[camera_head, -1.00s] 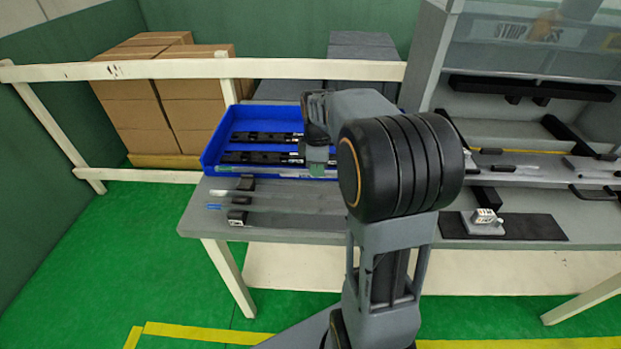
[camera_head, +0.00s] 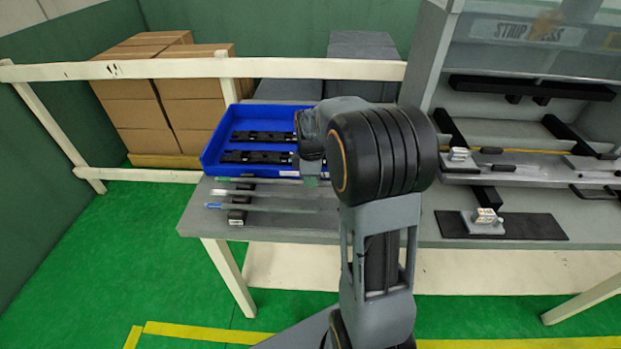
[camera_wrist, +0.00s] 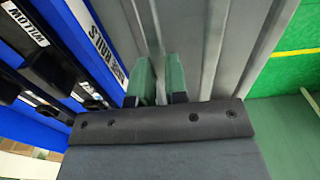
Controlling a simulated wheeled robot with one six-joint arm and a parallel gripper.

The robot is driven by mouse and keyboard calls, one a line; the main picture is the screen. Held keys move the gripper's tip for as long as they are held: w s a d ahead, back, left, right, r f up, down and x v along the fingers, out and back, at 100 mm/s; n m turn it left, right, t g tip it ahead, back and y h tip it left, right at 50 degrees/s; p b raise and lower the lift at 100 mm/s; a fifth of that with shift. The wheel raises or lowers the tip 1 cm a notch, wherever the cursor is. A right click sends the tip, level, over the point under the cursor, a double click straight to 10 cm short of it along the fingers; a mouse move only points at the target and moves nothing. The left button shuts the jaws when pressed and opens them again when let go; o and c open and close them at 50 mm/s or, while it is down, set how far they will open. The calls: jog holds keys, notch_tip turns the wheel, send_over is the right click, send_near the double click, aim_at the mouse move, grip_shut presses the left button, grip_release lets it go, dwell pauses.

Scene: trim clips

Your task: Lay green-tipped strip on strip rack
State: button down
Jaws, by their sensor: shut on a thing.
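The green-tipped strip (camera_head: 262,181) runs left to right just in front of the blue tray, its green end at the left. My gripper (camera_head: 311,180) is shut on it towards its right part; my arm hides the strip's right end. In the wrist view the green finger pads of my gripper (camera_wrist: 160,80) close around a thin grey strip. The black strip rack (camera_head: 237,215) is on the bench at the left, under the strips. A pale strip and a blue-tipped strip (camera_head: 265,208) lie across it. I cannot tell whether the green-tipped strip touches the rack.
The blue tray (camera_head: 213,150) with dark labelled parts stands right behind the strips. A white rail (camera_head: 300,70) runs behind the bench. At the right, a small block sits on a black mat (camera_head: 530,228). The bench's front left corner is bare.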

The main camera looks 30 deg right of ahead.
jog(key=c, duration=1.1)
grip_release()
jog(key=shift+f, duration=0.1)
jog(key=shift+c, duration=0.2)
notch_tip(320, 180, up, 12)
jog(key=f, duration=0.1)
jog(key=s+a+f+m+t, duration=0.1)
jog(key=s+a+f+m, duration=0.1)
jog(key=s+a+m, duration=0.3)
jog(key=s+a+f+m+t, duration=0.1)
jog(key=s+a+m, duration=0.4)
jog(key=s, duration=0.6)
jog(key=shift+f+m+t+p, duration=0.4)
jog(key=shift+m+t, duration=0.4)
jog(key=shift+m, duration=0.3)
jog(key=shift+s+r, duration=0.1)
jog(key=shift+r+p, duration=0.3)
